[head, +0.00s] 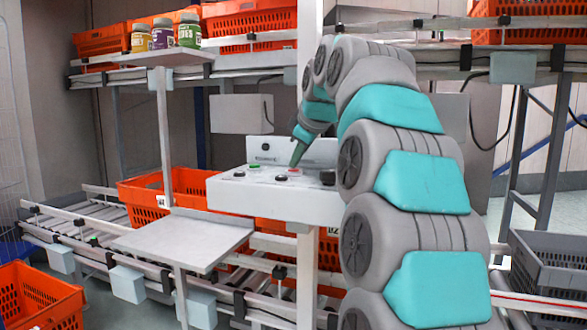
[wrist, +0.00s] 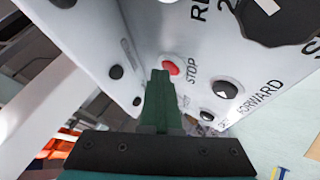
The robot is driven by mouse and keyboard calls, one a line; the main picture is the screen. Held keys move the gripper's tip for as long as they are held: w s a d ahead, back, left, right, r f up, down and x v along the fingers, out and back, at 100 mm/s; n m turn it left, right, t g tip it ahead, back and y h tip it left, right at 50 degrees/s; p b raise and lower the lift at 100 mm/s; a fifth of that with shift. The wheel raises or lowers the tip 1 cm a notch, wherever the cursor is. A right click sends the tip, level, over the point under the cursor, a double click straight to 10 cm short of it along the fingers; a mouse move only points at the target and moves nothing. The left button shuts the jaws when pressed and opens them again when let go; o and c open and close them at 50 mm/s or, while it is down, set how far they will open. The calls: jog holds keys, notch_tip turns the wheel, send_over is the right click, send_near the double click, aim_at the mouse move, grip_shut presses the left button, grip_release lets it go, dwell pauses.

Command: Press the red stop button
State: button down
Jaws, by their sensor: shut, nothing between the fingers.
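The red stop button (wrist: 172,68) sits on a white control panel (wrist: 125,20), beside the printed word STOP. In the head view the red button (head: 296,169) is on the sloped top of the white control panel (head: 262,205), partly behind my gripper. My gripper (wrist: 160,74) has green fingers held together with nothing between them. In the wrist view the fingertips overlap the button's left edge. In the head view my gripper (head: 295,162) points down at the button. I cannot tell whether the tips touch it.
The panel also carries a green button (head: 255,167), black knobs and a FORWARD button (wrist: 225,89). A grey shelf plate (head: 180,242) stands left of the panel. Orange totes (head: 185,190) sit on the conveyor behind. Jars (head: 162,33) stand on a small upper shelf.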

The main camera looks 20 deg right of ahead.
aim_at(297, 175)
jog(key=shift+r+p, duration=0.7)
jog(key=shift+r, duration=0.15)
jog(key=shift+r, duration=0.1)
jog(key=shift+r+p, duration=1.8)
jog(key=shift+r, duration=0.65)
